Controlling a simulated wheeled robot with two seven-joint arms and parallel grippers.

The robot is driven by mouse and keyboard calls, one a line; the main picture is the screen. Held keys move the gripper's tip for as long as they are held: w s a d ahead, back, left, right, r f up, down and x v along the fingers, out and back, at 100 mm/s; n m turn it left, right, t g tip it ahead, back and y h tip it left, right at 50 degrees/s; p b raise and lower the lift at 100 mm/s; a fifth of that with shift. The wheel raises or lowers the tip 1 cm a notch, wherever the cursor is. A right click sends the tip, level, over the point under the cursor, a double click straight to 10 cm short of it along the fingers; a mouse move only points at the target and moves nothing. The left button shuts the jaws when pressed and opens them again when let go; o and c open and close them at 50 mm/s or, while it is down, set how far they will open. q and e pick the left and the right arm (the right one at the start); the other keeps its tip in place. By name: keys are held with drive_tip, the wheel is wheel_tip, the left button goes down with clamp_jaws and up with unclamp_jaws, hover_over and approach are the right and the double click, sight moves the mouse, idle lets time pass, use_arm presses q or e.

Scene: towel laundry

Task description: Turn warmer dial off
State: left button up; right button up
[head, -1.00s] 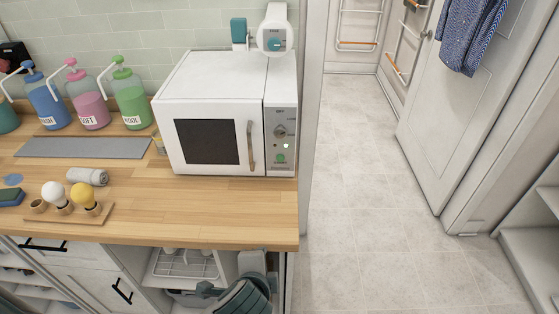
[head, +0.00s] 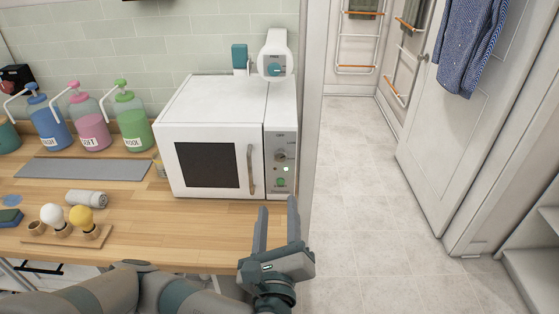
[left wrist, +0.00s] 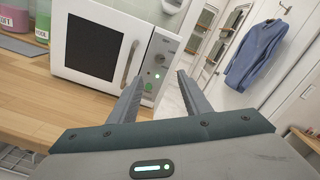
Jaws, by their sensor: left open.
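The warmer (head: 215,115) is a white box with a dark window and a tan vertical handle, standing on the wooden counter with its door shut. Its control panel at the right holds a dark dial (head: 281,156), a small lit white light (head: 286,169) and a green button (head: 281,182). The warmer also shows in the left wrist view (left wrist: 100,50), its panel between and beyond the fingers. My left gripper (head: 278,204) is open and empty, fingers pointing up toward the panel, just in front of and below it. The dial's exact setting is too small to read. My right gripper is not in view.
A white device with a teal dial (head: 274,68) is on the wall above the warmer. Pump bottles (head: 90,120), a grey mat (head: 85,170), a rolled towel (head: 86,198) and a bulb board (head: 70,232) occupy the counter's left. Open floor (head: 350,180) lies right.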

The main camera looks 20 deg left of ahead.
use_arm(q)
drive_tip(key=shift+w, duration=0.1)
drive_tip(key=p, duration=0.5)
approach(280, 158)
drive_tip(key=x, duration=0.8)
drive_tip(key=shift+w+a, duration=0.15)
drive_tip(key=shift+w, duration=0.1)
drive_tip(key=c, duration=1)
